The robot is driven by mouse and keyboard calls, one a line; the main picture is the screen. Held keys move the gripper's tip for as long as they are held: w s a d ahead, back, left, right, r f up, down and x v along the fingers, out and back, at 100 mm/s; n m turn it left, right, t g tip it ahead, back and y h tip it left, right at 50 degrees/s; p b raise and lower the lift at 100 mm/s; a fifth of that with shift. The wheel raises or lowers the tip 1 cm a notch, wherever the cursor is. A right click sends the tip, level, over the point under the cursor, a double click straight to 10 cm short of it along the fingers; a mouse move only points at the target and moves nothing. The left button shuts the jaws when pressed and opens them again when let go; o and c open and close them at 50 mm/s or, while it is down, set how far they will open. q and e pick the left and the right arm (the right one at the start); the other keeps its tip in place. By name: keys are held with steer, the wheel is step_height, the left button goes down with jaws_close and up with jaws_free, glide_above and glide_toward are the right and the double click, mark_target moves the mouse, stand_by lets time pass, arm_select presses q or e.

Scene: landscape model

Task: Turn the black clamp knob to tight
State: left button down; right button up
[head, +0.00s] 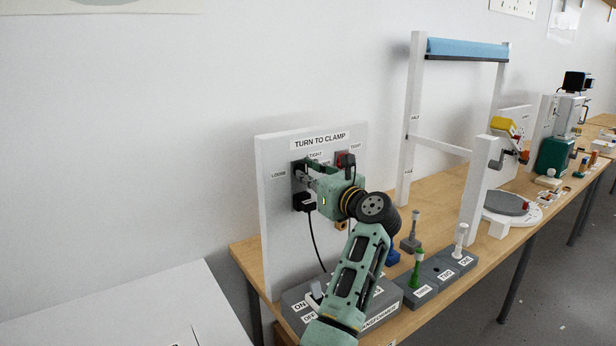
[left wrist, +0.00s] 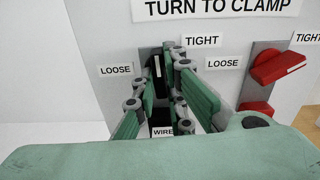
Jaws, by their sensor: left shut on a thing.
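The white board (head: 275,230) headed TURN TO CLAMP stands upright on the bench. The black clamp knob (left wrist: 157,68) is on its left side, mostly hidden between my fingers. It appears roughly upright, below the TIGHT label (left wrist: 202,41), with LOOSE (left wrist: 115,71) to its left. My left gripper (head: 307,174) reaches the board from the front and is shut on the black knob; its fingers (left wrist: 161,62) flank the knob in the left wrist view. The knob's exact angle is hard to tell. My right gripper is not in view.
A red clamp knob (left wrist: 282,66) is close on the right, with its own labels. A black WIRE block (head: 304,202) with a cable sits below. A grey transformer box (head: 296,302) stands in front. A white frame (head: 411,120) rises to the right.

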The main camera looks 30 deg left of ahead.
arm_select(q)
steer(key=shift+m, duration=0.4)
steer(key=m+p, duration=0.2)
steer(key=m, duration=0.1)
steer(key=shift+r, duration=0.1)
steer(key=m+p, duration=0.1)
steer(key=m, duration=0.1)
steer(key=shift+m+p, duration=0.35)
steer(key=shift+m, duration=0.05)
steer(key=m+p, duration=0.3)
steer(key=m, duration=0.1)
steer(key=shift+s+r, duration=0.1)
steer(key=shift+m+p, duration=0.8)
steer(key=shift+m, duration=0.1)
steer(key=c, duration=1.8)
jaws_free()
